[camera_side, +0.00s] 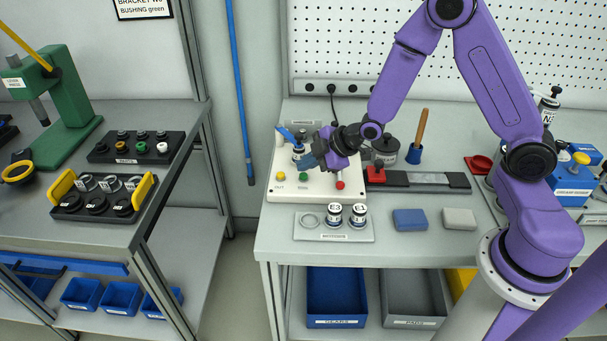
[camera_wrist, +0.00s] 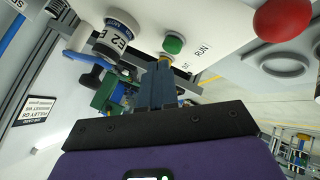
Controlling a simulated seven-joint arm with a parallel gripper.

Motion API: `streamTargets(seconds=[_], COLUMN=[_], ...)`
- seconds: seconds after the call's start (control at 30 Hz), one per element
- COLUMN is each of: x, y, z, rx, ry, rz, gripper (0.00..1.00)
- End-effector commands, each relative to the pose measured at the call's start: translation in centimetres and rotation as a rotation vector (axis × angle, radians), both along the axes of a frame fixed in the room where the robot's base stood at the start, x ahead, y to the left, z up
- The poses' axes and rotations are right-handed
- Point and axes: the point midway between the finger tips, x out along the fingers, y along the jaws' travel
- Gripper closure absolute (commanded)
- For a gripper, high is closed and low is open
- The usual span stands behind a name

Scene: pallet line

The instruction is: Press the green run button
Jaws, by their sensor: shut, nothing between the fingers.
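The green run button (camera_wrist: 173,45) shows in the wrist view beside the printed word RUN, on a white control box (camera_side: 322,186). In the side view a small green spot on the box's front part, under my gripper, looks like the button (camera_side: 304,177). My gripper (camera_side: 312,160) is shut and empty, pointing down and left over the box. In the wrist view its closed fingertips (camera_wrist: 164,66) appear just below the button. Whether they touch it I cannot tell.
A red knob (camera_wrist: 283,18) stands to the button's right. A cylinder labelled E2 (camera_wrist: 115,38) stands on its left, close to my fingers. In the side view, a rack (camera_side: 334,238) with two labelled cylinders lies in front of the box. Blue and grey blocks (camera_side: 410,219) lie to its right.

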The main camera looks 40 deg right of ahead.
Motion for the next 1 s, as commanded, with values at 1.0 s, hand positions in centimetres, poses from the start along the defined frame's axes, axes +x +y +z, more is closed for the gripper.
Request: streamTargets(seconds=[1.0], x=[-0.01], y=[0.0], z=[-0.96], rx=[-0.001], ry=[0.001], rz=[0.0], gripper=[1.0])
